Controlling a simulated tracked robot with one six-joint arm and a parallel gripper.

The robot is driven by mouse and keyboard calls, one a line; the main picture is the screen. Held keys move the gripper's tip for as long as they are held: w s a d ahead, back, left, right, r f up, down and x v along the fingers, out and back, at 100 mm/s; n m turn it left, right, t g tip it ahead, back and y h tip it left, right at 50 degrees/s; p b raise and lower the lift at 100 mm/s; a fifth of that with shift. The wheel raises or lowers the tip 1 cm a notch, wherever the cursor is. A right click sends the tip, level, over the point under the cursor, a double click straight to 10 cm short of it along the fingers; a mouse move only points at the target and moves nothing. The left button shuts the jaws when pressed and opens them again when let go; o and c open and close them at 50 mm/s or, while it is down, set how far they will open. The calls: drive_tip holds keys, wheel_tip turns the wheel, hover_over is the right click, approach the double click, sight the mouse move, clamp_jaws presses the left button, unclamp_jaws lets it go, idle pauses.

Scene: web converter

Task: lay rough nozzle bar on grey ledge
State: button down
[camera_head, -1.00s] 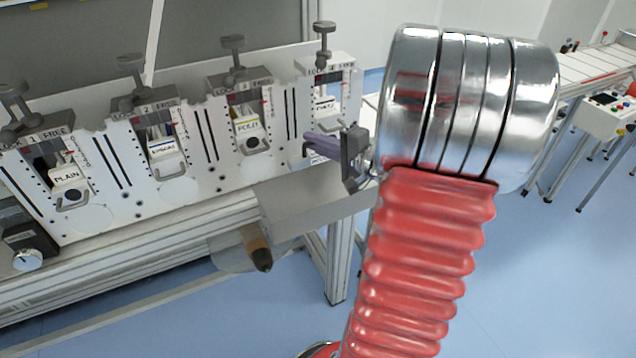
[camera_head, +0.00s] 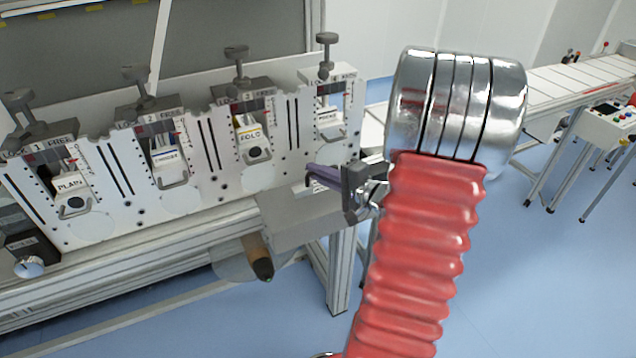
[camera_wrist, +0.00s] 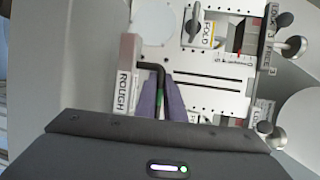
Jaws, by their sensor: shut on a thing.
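My gripper (camera_head: 322,176), with purple fingers, is in front of the white panel's right part, above the grey ledge (camera_head: 305,226). In the wrist view my gripper (camera_wrist: 163,92) is shut on the dark bent handle of the rough nozzle bar (camera_wrist: 127,80). The bar is a pale block labelled ROUGH, left of the fingers. The handle has a green band between the fingers. In the head view most of the bar is hidden, and I cannot tell whether it touches the ledge.
The white panel (camera_head: 105,196) carries several slots with labelled blocks, including PLAIN (camera_head: 69,186) and FOLD (camera_head: 250,136), under dark clamp knobs. A brown, dark-tipped rod (camera_head: 258,258) sticks out below the ledge. A conveyor (camera_head: 575,88) stands at the back right. Blue floor is open at right.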

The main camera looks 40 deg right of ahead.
sight(317, 184)
drive_tip(key=shift+f, duration=1.7)
drive_tip(key=c, duration=1.8)
unclamp_jaws()
drive_tip(key=shift+f, duration=0.1)
drive_tip(key=shift+c, duration=0.2)
drive_tip(key=s+d+r, duration=0.1)
drive_tip(key=s+r, duration=0.1)
drive_tip(key=s, duration=1)
